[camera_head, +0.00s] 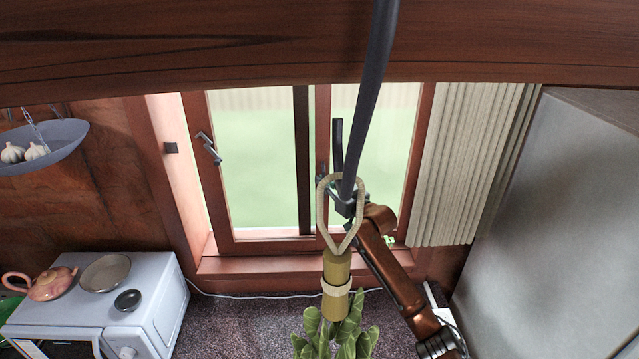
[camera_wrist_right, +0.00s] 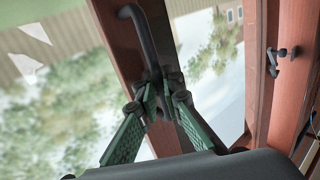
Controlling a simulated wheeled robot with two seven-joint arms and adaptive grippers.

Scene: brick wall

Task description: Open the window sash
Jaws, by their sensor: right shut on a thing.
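The window has red-brown wooden frames. Its left sash (camera_head: 220,190) has a small metal lever handle (camera_head: 208,147) on its left stile. A dark curved bar handle (camera_head: 337,140) stands at the middle uprights; it also shows in the right wrist view (camera_wrist_right: 140,30). My right gripper (camera_head: 345,200) is at this handle, partly hidden by the hanging hook and loop. In the right wrist view its green fingers (camera_wrist_right: 165,92) are closed around the lower part of the bar. I cannot tell from the head view whether a sash stands ajar. My left gripper is out of view.
A dark hook (camera_head: 372,90) with a rope loop (camera_head: 320,215) and a hanging plant (camera_head: 340,338) is in front of the window, close to my right arm. A pleated curtain (camera_head: 470,165) hangs at right. A microwave (camera_head: 155,300) with dishes stands lower left.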

